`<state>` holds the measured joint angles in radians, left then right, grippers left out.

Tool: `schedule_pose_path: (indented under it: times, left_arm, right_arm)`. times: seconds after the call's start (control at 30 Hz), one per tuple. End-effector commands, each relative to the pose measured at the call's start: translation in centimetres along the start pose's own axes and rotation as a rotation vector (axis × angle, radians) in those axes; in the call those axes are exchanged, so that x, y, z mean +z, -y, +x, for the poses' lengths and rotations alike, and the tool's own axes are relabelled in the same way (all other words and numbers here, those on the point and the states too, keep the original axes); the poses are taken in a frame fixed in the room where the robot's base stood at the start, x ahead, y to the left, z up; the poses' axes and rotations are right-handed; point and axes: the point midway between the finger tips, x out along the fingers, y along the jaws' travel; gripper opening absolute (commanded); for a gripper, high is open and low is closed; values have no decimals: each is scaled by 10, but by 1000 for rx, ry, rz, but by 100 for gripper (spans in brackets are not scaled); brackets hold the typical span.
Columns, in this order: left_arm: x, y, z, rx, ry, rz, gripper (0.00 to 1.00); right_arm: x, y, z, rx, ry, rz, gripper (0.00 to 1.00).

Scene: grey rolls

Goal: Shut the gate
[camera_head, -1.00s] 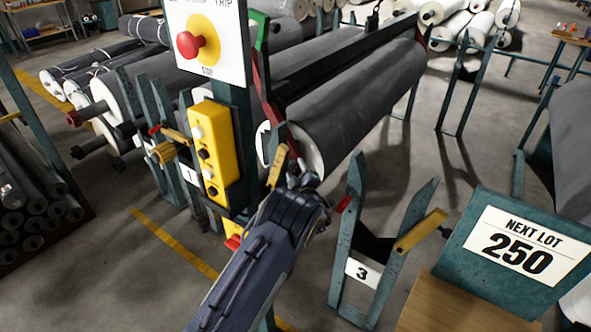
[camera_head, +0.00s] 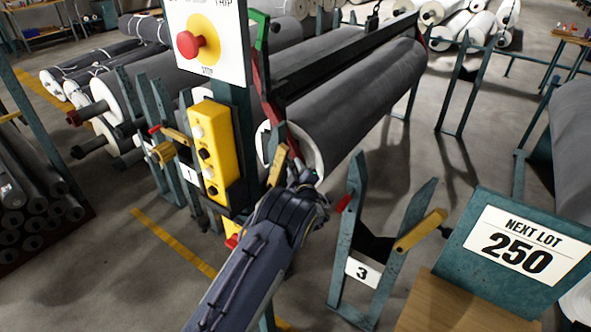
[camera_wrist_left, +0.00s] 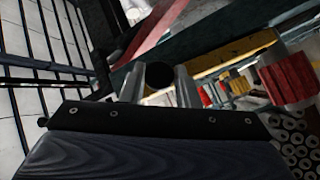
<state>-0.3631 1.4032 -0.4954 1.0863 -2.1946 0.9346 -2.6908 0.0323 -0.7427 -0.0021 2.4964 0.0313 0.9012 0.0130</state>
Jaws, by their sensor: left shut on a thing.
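The gate is a yellow bar (camera_head: 278,165) that stands steeply tilted in front of the white end of a large dark grey roll (camera_head: 352,100). My left gripper (camera_head: 297,178) is at this bar, low against the roll's end; its fingers are mostly hidden by my wrist in the head view. In the left wrist view its two fingers (camera_wrist_left: 159,84) are shut on a round black knob (camera_wrist_left: 159,75), with a yellow bar (camera_wrist_left: 225,62) behind. The bar's lower end and its seat are hidden. My right gripper is not in view.
A post with a yellow button box (camera_head: 212,152) and a red stop button (camera_head: 187,44) stands close left of my arm. Stand 3 (camera_head: 345,255), with its own yellow bar (camera_head: 420,230), and the lot sign (camera_head: 520,252) are on the right. Stand 1 is left.

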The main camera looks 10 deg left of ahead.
Motion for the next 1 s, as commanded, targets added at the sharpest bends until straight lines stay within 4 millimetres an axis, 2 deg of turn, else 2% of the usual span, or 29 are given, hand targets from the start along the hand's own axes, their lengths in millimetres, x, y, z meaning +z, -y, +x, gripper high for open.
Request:
schedule_pose_path:
  times: [0.2,0.4,0.8,0.83,0.97,1.0]
  left_arm:
    - [-28,-11,18,-96,67,-102,0]
    - [-47,-9,38,-201,145,-210,0]
    - [-48,-6,42,-225,167,-239,0]
    - [-48,-6,42,-225,167,-239,32]
    - [-48,-6,42,-225,167,-239,49]
    - [-48,-6,42,-225,166,-239,49]
  right_arm:
    - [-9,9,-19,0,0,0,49]
    - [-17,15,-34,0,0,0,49]
    - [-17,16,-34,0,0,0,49]
    - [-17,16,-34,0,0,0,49]
    - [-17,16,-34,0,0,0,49]
    - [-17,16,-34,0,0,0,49]
